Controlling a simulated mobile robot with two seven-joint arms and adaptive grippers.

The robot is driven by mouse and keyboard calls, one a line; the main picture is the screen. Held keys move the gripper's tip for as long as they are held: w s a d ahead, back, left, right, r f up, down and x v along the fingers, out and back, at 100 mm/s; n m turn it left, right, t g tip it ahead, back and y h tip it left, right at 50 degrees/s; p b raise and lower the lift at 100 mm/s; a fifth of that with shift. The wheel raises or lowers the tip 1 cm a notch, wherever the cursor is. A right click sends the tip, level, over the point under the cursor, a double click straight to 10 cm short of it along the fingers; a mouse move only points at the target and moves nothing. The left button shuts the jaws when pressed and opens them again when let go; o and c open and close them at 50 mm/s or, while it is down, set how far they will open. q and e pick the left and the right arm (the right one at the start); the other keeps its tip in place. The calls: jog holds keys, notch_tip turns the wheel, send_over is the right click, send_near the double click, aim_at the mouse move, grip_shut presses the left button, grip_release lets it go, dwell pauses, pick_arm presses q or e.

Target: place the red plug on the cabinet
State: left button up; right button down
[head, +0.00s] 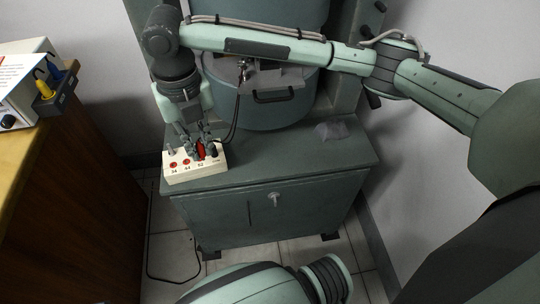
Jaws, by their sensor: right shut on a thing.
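The red plug (201,150) is between the fingers of my right gripper (197,143), which points down and is shut on it. The plug is at the back edge of the white socket box (208,171); I cannot tell whether it sits in a socket or just above one. The box stands on the left part of the grey-green cabinet (310,165) top. Its face shows several red marks with numbers. The fingers partly hide the plug and the back of the box. My left gripper is not in view.
Dark cables (236,112) run from the box area up to the large round magnet (270,112) behind. A crumpled translucent bag (331,130) lies on the cabinet's right. A wooden bench (22,150) with a white instrument (22,90) is at left. The cabinet top's middle is clear.

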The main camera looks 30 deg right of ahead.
jog(key=shift+d+f, duration=0.15)
jog(key=shift+d, duration=0.1)
jog(key=d+f, duration=0.2)
jog(key=d, duration=0.1)
jog(key=d+f, duration=0.2)
jog(key=d, duration=0.2)
jog(key=d+f, duration=0.2)
jog(key=d, duration=0.2)
jog(key=shift+f, duration=0.35)
notch_tip(320, 180, down, 4)
jog(key=shift+r, duration=0.1)
jog(key=c, duration=1.9)
grip_release()
jog(key=shift+f, duration=0.25)
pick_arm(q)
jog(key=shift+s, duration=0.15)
pick_arm(e)
jog(key=o, duration=0.4)
jog(key=shift+c, duration=0.2)
